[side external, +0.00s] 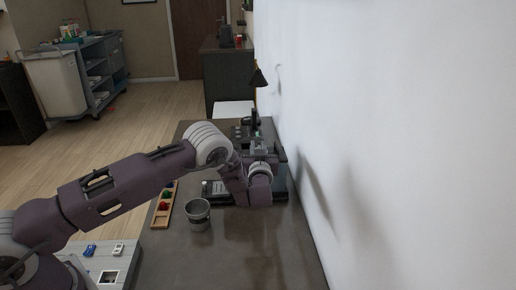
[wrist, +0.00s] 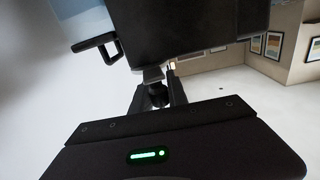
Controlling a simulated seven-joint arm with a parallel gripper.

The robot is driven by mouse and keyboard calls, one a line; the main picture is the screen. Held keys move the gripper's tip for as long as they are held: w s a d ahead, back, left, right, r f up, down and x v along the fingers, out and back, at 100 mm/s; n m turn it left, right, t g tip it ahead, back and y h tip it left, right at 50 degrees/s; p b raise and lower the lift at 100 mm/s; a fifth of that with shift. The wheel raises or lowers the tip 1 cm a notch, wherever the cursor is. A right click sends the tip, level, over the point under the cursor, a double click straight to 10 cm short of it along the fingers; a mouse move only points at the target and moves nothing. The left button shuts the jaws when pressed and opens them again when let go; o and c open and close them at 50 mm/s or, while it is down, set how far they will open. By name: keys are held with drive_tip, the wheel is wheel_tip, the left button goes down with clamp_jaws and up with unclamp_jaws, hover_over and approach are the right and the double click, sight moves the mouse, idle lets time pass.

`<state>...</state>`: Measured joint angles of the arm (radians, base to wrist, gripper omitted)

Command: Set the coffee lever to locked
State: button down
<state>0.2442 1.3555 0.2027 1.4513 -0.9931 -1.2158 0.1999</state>
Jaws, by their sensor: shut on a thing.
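The coffee machine (side external: 281,177) stands against the white wall in the side external view, largely hidden behind my arm. In the wrist view its black body (wrist: 195,35) fills the top, with a black loop handle (wrist: 97,46) sticking out at its left. My gripper (wrist: 156,82) is just below the body, its two fingers closed around a small dark piece (wrist: 153,73) that looks like the coffee lever. The lever's full shape and exact setting cannot be made out. In the side external view the fingertips are hidden by my wrist.
A grey cup (side external: 198,215) stands on the dark counter (side external: 235,250) in front of the machine. A wooden tray (side external: 154,222) with red and green items lies to its left. The white wall (side external: 400,150) runs close along the right.

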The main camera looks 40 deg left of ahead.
sight(245, 151)
drive_tip(key=shift+s+a+m+t+h, duration=0.25)
drive_tip(key=shift+a+m+t+h, duration=0.25)
drive_tip(key=shift+m+t+h, duration=0.5)
drive_tip(key=m+h, duration=0.1)
drive_tip(key=a+m+t+h, duration=0.1)
drive_tip(key=h, duration=0.1)
drive_tip(key=a+m+h, duration=0.1)
drive_tip(key=shift+s+t+h, duration=0.25)
drive_tip(key=shift+t+h, duration=0.15)
drive_tip(key=m+h, duration=0.1)
drive_tip(key=a+m+h, duration=0.1)
drive_tip(key=h, duration=0.1)
drive_tip(key=shift+a+t, duration=0.2)
drive_tip(key=shift+t, duration=0.2)
drive_tip(key=shift+w+a+m+h, duration=0.1)
drive_tip(key=shift+a+m+h, duration=0.15)
drive_tip(key=shift+m+h, duration=0.45)
drive_tip(key=shift+w+a+m+h, duration=0.1)
drive_tip(key=shift+a+m+h, duration=0.25)
drive_tip(key=shift+h, duration=0.65)
drive_tip(key=shift+d+r, duration=0.1)
drive_tip(key=c, duration=1.3)
unclamp_jaws()
